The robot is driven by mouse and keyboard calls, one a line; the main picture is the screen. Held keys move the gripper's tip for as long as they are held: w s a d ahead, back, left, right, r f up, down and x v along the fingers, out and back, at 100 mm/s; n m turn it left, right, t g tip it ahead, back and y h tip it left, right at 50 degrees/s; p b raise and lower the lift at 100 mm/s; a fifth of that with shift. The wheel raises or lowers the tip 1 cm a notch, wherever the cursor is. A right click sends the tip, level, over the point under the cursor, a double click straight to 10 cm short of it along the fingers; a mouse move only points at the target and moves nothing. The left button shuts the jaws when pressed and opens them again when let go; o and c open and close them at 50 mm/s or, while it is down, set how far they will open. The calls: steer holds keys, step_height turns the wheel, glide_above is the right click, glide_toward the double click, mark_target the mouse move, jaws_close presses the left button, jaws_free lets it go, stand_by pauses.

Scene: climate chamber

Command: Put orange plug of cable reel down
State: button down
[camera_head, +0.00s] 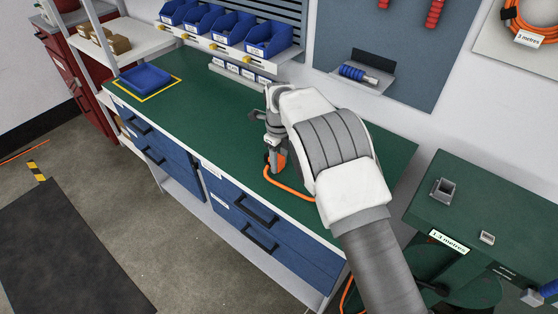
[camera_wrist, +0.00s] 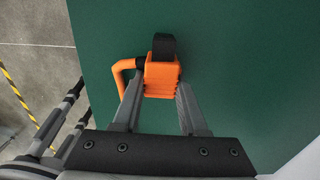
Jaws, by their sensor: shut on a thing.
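The orange plug (camera_head: 281,160) is at my gripper (camera_head: 274,160), over the green top of the workbench (camera_head: 220,110). In the wrist view the orange plug (camera_wrist: 162,76) sits between the two fingertips of my gripper (camera_wrist: 162,92), which is shut on it. A black part shows at the far end of the plug. The orange cable leaves the plug and runs right across the bench top in the head view, then passes behind my arm. I cannot tell whether the plug touches the bench top. The cable reel (camera_head: 455,275) is partly visible at the lower right.
A blue tray (camera_head: 146,78) lies in a yellow-marked square at the bench's left end. Blue bins (camera_head: 232,28) stand along the back. A green-topped unit (camera_head: 490,205) labelled "1-3 metres" is at the right. The bench middle is clear.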

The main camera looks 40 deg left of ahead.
mark_target(279, 158)
steer(key=shift+f, duration=0.1)
steer(key=c, duration=0.9)
jaws_free()
steer(key=shift+f, duration=0.1)
steer(key=o, duration=0.5)
steer(key=shift+c, duration=0.2)
step_height(279, 158, up, 12)
steer(key=shift+r, duration=0.25)
